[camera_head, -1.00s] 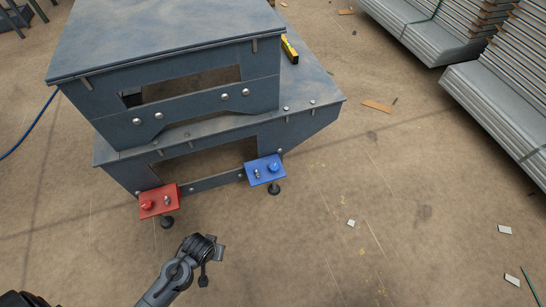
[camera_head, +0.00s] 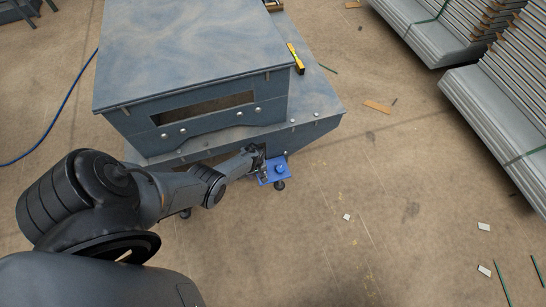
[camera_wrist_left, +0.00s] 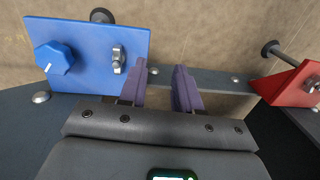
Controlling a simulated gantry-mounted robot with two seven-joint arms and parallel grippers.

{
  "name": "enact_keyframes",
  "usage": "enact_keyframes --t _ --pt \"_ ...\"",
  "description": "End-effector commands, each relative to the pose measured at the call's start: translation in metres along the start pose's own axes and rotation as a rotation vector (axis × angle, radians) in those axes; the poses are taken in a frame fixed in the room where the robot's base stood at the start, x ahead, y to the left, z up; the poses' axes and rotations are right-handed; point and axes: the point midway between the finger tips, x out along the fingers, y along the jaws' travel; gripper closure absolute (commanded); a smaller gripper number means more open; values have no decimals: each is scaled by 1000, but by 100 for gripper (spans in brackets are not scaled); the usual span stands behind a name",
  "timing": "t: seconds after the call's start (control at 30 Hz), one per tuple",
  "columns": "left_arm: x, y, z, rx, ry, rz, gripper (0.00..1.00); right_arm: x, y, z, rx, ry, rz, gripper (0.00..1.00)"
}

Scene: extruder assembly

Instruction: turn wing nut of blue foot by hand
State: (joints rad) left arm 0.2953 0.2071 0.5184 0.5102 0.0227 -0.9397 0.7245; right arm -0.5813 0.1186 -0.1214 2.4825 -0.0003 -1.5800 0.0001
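The blue foot (camera_head: 288,172) is a blue plate on the front right of the stepped grey frame (camera_head: 305,132). It also shows in the left wrist view (camera_wrist_left: 97,30), with a blue knob (camera_wrist_left: 53,58) and a metal wing nut (camera_wrist_left: 118,60). My left gripper (camera_head: 256,156) is at the plate's left edge in the head view. In the left wrist view its two purple fingers (camera_wrist_left: 162,85) are apart with nothing between them. The wing nut is just left of the fingers, outside the gap. My right gripper is not in view.
The red foot (camera_wrist_left: 290,84) shows at the right of the left wrist view; in the head view my arm hides its plate. A yellow level (camera_head: 296,58) lies on the frame. Stacked panels (camera_head: 490,90) stand at right. The floor right of the blue foot is mostly clear.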

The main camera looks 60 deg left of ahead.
Motion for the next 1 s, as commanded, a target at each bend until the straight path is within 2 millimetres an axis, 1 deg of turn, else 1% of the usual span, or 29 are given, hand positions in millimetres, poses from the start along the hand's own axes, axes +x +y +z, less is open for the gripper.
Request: enact_keyframes --t 0.03,0.13,0.23,0.33,0.47,0.57,1.0 --pt "-17 14 -5 -3 6 22 67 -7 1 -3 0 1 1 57" --pt "-35 34 -12 -4 16 52 67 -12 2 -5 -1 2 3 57" --pt "-45 47 -16 -3 22 70 67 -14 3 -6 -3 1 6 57" --pt "-46 52 -18 -3 25 77 67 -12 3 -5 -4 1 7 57" --pt "-39 54 -19 -3 25 78 67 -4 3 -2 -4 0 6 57" --pt "-30 54 -19 -3 26 78 67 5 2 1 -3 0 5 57" --pt "21 58 -20 -2 26 78 67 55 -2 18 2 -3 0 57"
